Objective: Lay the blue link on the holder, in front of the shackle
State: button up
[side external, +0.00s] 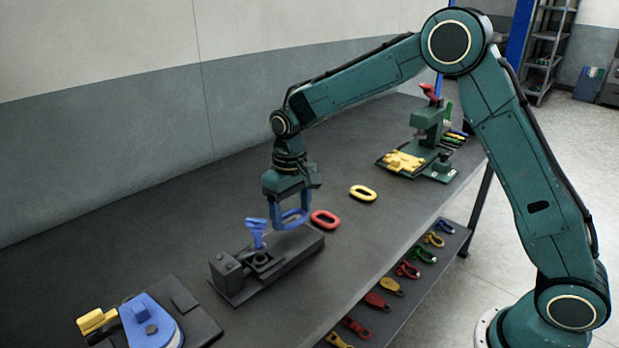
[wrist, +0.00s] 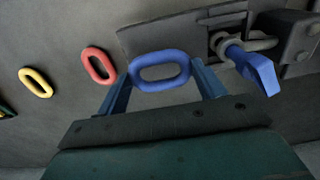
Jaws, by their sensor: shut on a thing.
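My gripper (side external: 290,216) is shut on the blue link (side external: 294,211), a closed oval ring. In the wrist view the link (wrist: 160,86) lies flat between my two blue fingers. The holder (side external: 296,246) is a long dark block on the bench, and the link is over its right end. In the wrist view the link overlaps the edge of the holder's bare plate (wrist: 160,38); I cannot tell whether it touches. The grey shackle (wrist: 222,40) sits in the holder, to the link's right in the wrist view, with a blue handle-like piece (wrist: 256,72) beside it.
A red link (side external: 325,220) and a yellow link (side external: 363,192) lie on the bench to the right. A blue and yellow fixture (side external: 150,322) stands at front left. A green press-like device (side external: 430,135) stands at the back right. Several coloured parts lie on a lower shelf (side external: 385,300).

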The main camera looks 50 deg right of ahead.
aim_at(293, 237)
jog(key=shift+f, duration=2.05)
jog(key=shift+f, duration=0.1)
jog(key=o, duration=1.1)
jog(key=shift+o, duration=0.2)
notch_tip(293, 237, up, 12)
